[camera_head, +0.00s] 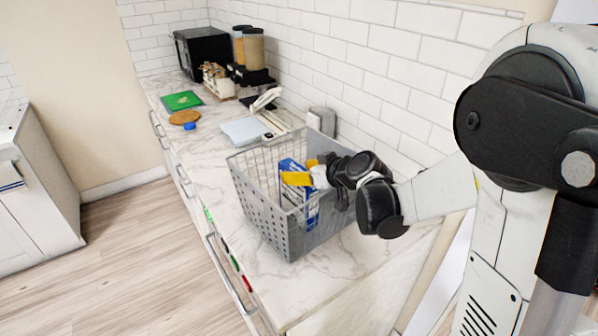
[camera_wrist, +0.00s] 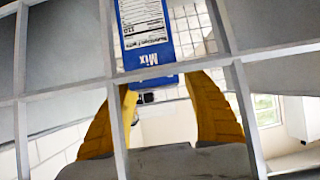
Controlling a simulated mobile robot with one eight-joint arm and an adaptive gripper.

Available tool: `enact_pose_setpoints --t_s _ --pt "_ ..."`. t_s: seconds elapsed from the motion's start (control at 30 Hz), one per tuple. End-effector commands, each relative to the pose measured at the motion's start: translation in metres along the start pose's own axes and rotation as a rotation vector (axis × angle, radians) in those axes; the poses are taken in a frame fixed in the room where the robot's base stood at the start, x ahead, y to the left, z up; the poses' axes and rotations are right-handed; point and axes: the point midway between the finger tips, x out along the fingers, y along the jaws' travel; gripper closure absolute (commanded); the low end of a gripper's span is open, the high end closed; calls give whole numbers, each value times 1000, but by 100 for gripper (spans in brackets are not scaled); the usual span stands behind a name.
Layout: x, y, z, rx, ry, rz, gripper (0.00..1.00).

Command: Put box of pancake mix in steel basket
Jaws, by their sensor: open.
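The box of pancake mix (camera_head: 312,212) is blue and white and stands inside the grey basket (camera_head: 282,238), partly hidden by its wall and my gripper. In the wrist view the box (camera_wrist: 145,28) shows its white label panel and the word "Mix" beyond the gripper. The basket's grid bars (camera_wrist: 60,92) cross in front of that camera. My gripper (camera_head: 304,171) is at the basket's right side, with yellow fingers at the box. In the wrist view its fingers (camera_wrist: 165,90) are spread apart. Whether they touch the box, or the box rests on the basket floor, I cannot tell.
The basket stands on a marble counter (camera_head: 330,262) against a tiled wall. A small grey appliance (camera_head: 321,120) is behind it. A pale blue board (camera_head: 245,130), a green board (camera_head: 182,100), canisters (camera_head: 253,48) and a black appliance (camera_head: 203,52) lie farther back.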

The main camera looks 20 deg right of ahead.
Motion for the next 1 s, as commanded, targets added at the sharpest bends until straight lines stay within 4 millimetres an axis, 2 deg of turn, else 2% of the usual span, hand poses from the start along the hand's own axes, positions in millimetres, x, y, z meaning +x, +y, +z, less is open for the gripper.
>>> enact_pose_setpoints --t_s 0.3,0.5,0.7,1.0 --pt "-69 1 -2 3 0 3 41" --pt "-105 1 -1 2 0 3 41" --pt "-119 0 0 1 0 1 41" --pt "-119 0 0 0 0 1 41"
